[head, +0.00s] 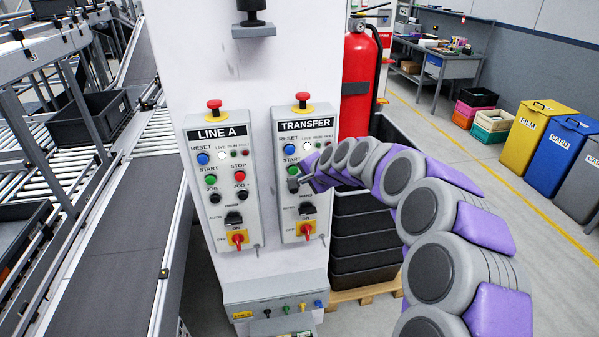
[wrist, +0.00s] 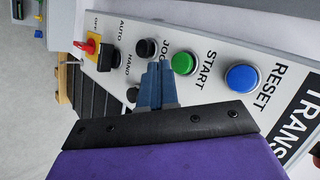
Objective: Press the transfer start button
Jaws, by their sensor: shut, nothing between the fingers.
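The TRANSFER panel (head: 305,215) is a light grey box on the right of the white column. Its green START button (head: 293,170) sits below the blue RESET button (head: 290,149). In the wrist view the panel is turned sideways, with the green START button (wrist: 184,63) between the blue RESET button (wrist: 242,77) and a black JOG button (wrist: 145,47). My gripper (head: 294,184) is at the panel, just below START. In the wrist view my gripper (wrist: 158,68) is shut and empty, its tips beside START on the JOG side. I cannot tell whether they touch the panel.
The LINE A panel (head: 225,190) with similar buttons is just left. A red emergency stop (head: 302,98) tops the TRANSFER panel. A red extinguisher (head: 357,85) and stacked black crates (head: 362,235) stand to the right. Conveyors (head: 110,220) fill the left.

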